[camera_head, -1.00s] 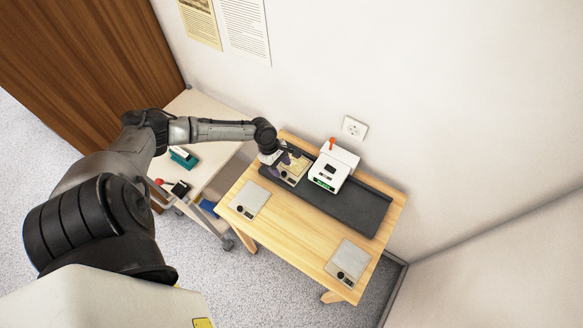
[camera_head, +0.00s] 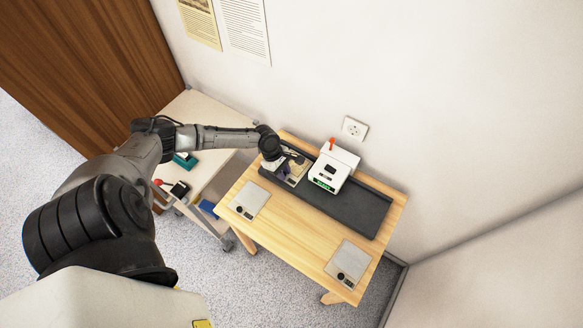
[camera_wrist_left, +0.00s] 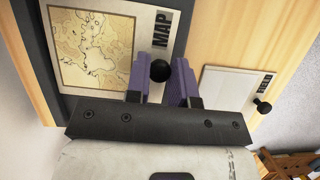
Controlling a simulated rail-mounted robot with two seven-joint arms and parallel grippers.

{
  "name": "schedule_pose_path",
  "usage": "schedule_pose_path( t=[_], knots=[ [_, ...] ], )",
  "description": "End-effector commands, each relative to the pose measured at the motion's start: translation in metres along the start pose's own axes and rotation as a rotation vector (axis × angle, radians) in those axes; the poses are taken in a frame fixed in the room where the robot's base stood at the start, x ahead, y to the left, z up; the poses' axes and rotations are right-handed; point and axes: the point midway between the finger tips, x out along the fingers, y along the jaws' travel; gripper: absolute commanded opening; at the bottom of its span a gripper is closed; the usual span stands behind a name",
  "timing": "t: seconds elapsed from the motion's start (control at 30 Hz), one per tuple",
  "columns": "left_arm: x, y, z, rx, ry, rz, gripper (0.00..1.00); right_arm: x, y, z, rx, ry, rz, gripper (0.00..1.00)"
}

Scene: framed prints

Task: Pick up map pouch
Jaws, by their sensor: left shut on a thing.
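The map pouch (camera_head: 299,175) is a flat pouch with a tan map print, at the left end of the dark mat beside the white machine. In the left wrist view the map pouch (camera_wrist_left: 97,45) shows its map picture, the word MAP and a black round knob (camera_wrist_left: 160,71) at its edge. My left gripper (camera_wrist_left: 161,75) has its purple fingers shut on this knob. In the head view my left gripper (camera_head: 283,167) partly hides the pouch. Whether the pouch lies on the mat or just above it is hard to tell. My right gripper is not in view.
The dark mat (camera_head: 345,208) lies on a wooden table with a white machine (camera_head: 332,168). Two grey pouches with black knobs lie at the front left (camera_head: 250,199) and front right (camera_head: 349,261). A trolley (camera_head: 213,165) stands left. The wall is close behind.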

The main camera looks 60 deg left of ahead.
Motion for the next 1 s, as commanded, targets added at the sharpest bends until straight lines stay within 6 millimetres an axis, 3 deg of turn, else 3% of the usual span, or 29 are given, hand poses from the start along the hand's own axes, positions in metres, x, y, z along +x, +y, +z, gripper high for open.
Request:
schedule_pose_path(
  t=[0.1, 0.43, 0.8, 1.0],
  knots=[
    [0.000, 0.000, 0.000, 0.000, 0.000, 0.000, 0.00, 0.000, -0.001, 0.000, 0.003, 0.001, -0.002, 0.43],
    [-0.008, 0.000, 0.003, 0.001, 0.000, 0.001, 0.00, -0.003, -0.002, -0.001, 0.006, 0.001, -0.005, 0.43],
    [-0.066, 0.001, 0.026, 0.003, 0.001, 0.002, 0.00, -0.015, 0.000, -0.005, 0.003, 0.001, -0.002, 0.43],
    [-0.086, 0.005, 0.037, 0.002, 0.000, 0.003, 0.00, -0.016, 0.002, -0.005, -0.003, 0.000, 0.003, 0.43]
  ],
)
